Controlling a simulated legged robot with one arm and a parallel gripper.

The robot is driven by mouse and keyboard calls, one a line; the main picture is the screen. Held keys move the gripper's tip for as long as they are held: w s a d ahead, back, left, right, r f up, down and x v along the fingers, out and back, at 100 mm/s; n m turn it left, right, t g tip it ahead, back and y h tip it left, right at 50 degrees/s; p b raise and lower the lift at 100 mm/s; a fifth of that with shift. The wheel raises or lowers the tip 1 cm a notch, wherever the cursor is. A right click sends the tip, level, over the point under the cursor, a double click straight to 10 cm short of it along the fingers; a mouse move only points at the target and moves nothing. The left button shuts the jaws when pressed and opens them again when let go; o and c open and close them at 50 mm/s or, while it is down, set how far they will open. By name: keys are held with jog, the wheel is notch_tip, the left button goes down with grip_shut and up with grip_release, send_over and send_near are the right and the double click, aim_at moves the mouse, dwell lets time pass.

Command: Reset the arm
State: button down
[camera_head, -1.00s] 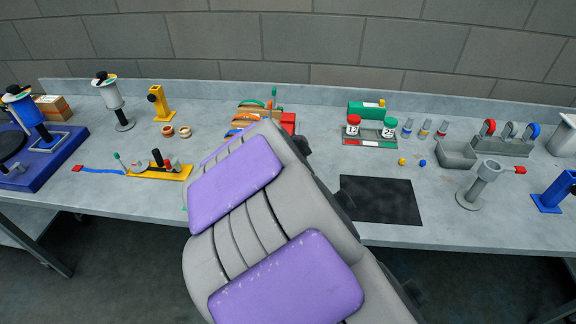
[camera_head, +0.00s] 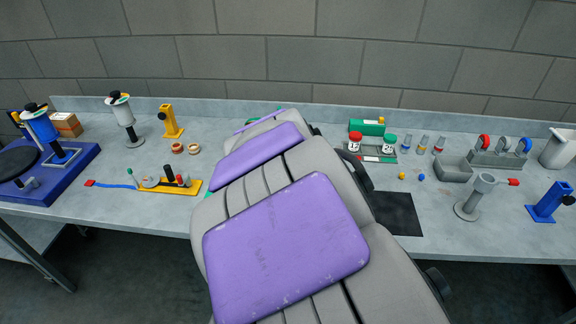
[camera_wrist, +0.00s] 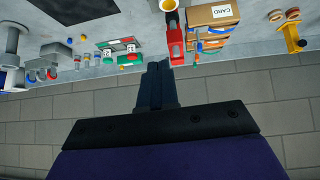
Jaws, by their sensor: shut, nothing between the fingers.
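My gripper (camera_wrist: 157,68) shows in the wrist view as two dark fingers lying together, shut with nothing between them. The wrist view is upside down, with the bench along its top and the block wall below. The fingertips point towards the bench edge, near a red part (camera_wrist: 175,42) and a brown card box (camera_wrist: 212,14); no contact is visible. In the head view my grey and purple arm rises across the middle of the bench and hides the gripper.
The grey bench (camera_head: 310,222) holds a blue base (camera_head: 60,180), a yellow plate (camera_head: 160,188), a black mat (camera_head: 397,212), a grey bin (camera_head: 454,169), a grey stand (camera_head: 478,195) and red- and green-lidded jars (camera_head: 388,142). My arm covers the middle back.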

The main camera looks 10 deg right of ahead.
jog(key=s+f+n+g+y+b, duration=0.1)
jog(key=s+f+g, duration=0.2)
jog(key=s, duration=0.8)
jog(key=s+d+f+n+g+y+b, duration=0.1)
jog(key=s+f+g, duration=0.2)
jog(key=s, duration=0.8)
jog(key=s+f+n+g+y+b, duration=0.1)
jog(key=s+f+g, duration=0.2)
jog(key=s, duration=0.8)
jog(key=shift+s+d+f+n+g, duration=0.3)
jog(key=shift+s+f+n, duration=0.1)
jog(key=shift+f, duration=0.95)
jog(key=shift+a, duration=0.25)
jog(key=shift+a, duration=0.2)
jog(key=shift+d, duration=0.3)
